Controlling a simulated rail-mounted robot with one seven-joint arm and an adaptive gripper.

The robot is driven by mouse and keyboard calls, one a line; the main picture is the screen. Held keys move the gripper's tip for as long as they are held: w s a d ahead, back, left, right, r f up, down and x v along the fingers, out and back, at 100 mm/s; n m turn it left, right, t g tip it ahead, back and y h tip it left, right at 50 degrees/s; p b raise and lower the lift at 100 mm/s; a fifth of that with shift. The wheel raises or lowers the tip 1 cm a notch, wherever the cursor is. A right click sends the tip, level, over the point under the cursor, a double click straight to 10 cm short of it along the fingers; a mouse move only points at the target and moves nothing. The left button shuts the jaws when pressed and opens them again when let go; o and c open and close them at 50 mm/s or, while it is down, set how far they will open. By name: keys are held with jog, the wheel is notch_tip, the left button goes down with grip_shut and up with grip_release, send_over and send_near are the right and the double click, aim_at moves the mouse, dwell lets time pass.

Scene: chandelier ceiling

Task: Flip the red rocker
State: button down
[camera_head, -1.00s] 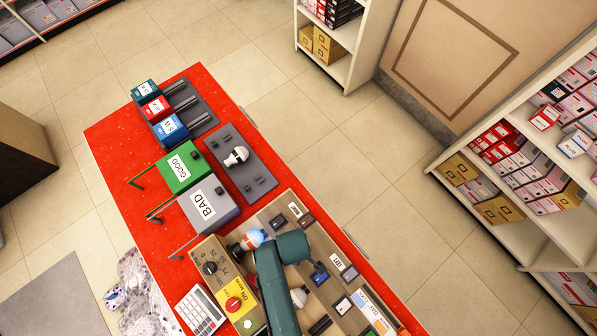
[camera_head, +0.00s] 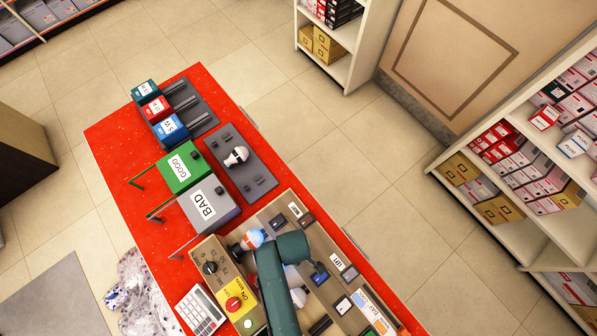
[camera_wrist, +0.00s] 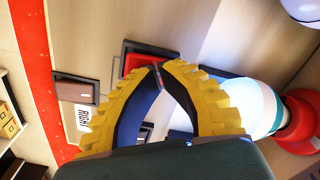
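The red rocker (camera_wrist: 134,64) sits in a dark frame on the tan panel in the wrist view. My gripper (camera_wrist: 159,67) has yellow ribbed fingers whose tips come together over the right part of the rocker and hide some of it. Nothing shows between the fingers. I cannot tell whether the tips touch the rocker. In the head view my teal arm covers this area, and I cannot make out the red rocker or the fingertips there.
A brown rocker (camera_wrist: 76,89) with a "RIGHT" label lies left of the red one. A blue-white bulb (camera_wrist: 256,106) is close on the right. The head view shows a grey BAD box (camera_head: 208,203), a green GOOD box (camera_head: 183,168) and a yellow control panel (camera_head: 240,296).

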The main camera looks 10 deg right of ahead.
jog(key=shift+r+p, duration=3.2)
jog(key=shift+r, duration=0.1)
jog(key=shift+f, duration=0.1)
